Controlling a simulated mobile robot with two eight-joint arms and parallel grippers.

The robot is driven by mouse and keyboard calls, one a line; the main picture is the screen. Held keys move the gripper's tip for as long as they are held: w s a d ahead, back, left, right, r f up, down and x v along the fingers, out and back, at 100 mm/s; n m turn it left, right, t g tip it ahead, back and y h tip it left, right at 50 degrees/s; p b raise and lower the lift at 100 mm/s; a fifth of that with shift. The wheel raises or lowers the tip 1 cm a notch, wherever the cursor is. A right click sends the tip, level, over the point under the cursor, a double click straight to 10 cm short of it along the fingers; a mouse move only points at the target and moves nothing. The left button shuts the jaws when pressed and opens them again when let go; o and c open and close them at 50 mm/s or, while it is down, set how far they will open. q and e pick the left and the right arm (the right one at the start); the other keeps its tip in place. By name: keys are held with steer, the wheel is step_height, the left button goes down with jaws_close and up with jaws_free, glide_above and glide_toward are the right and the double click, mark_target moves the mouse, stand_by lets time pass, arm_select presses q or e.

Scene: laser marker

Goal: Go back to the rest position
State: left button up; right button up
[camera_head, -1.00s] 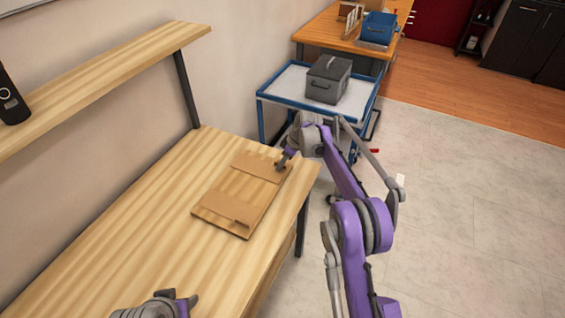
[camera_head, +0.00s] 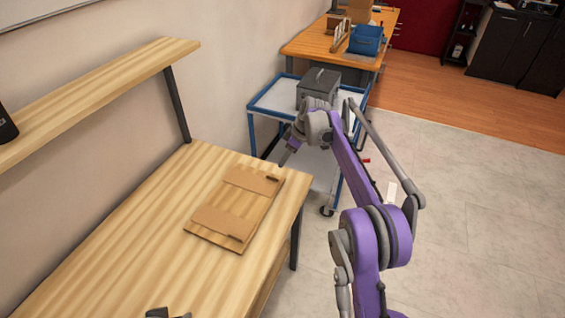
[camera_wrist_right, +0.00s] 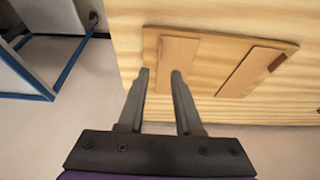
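My right gripper (camera_head: 287,155) hangs just past the far right corner of the wooden table, near a flat wooden board. In the right wrist view my right gripper (camera_wrist_right: 160,75) has its two fingers apart with nothing between them. The board (camera_head: 212,238) lies flat on the table with two lighter brown flat pieces on it, a far one (camera_head: 252,180) and a near one (camera_head: 222,222). The board also shows in the right wrist view (camera_wrist_right: 208,65), beyond the fingertips. Only a small dark tip of my left gripper (camera_head: 165,313) shows at the bottom edge of the head view.
The wooden table (camera_head: 120,240) is otherwise bare. A wooden shelf (camera_head: 100,95) runs above it along the wall. A blue-framed cart (camera_head: 272,98) with a grey box (camera_head: 318,84) stands beyond the table. An orange table (camera_head: 310,42) stands farther back. The floor at right is open.

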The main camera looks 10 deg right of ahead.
stand_by(0.4)
steer(key=s+r+m+t+h, duration=0.1)
steer(key=s+r+m, duration=0.25)
steer(key=s, duration=0.65)
steer(key=s+r+m+h, duration=0.15)
steer(key=s+r, duration=0.35)
steer(key=s, duration=0.6)
steer(key=s+f+m+t, duration=0.1)
steer(key=s+f+m, duration=0.2)
steer(key=s, duration=0.8)
steer(key=s+d+f+m+t+h, duration=0.1)
steer(key=s+f+m, duration=0.1)
steer(key=s+f, duration=0.4)
steer(key=s, duration=0.5)
steer(key=shift+s+m, duration=0.15)
steer(key=shift+m, duration=0.25)
